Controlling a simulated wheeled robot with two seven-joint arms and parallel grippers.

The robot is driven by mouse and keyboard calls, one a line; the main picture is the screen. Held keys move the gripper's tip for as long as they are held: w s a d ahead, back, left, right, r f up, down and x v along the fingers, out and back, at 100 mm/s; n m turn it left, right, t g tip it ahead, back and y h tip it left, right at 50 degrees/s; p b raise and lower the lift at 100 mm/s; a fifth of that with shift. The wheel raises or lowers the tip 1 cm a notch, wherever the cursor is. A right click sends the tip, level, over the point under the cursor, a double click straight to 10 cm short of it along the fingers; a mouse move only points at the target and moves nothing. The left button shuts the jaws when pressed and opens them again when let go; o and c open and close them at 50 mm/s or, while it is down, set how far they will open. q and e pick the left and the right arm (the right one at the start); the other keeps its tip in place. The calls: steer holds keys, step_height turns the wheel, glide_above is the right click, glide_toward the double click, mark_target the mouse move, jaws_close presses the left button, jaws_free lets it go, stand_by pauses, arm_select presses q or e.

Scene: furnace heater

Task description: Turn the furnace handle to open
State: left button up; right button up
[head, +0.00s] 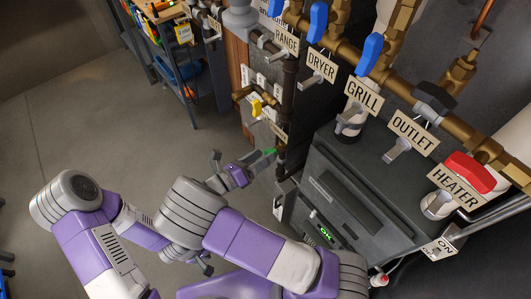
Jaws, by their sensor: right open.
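A small green valve handle (270,152) sits on the dark pipe at the middle of the head view, under a small tag (279,131) that is too small to read. I cannot tell whether this is the furnace handle. My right gripper (245,175) is open beside the green handle, to its lower left. I see nothing held in it, and I cannot tell if it touches the handle. My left gripper (203,265) is mostly hidden behind my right arm, so its jaws are unclear.
A brass pipe carries blue handles (370,53) and a red handle (468,172), with tags for range, dryer, grill, outlet and heater. A yellow handle (256,108) sits above the green one. The dark heater unit (345,190) stands right. Open floor (90,125) lies left.

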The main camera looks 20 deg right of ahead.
steer(key=v, duration=0.5)
steer(key=shift+a+p, duration=0.1)
steer(key=shift+p, duration=0.2)
steer(key=shift+c, duration=0.4)
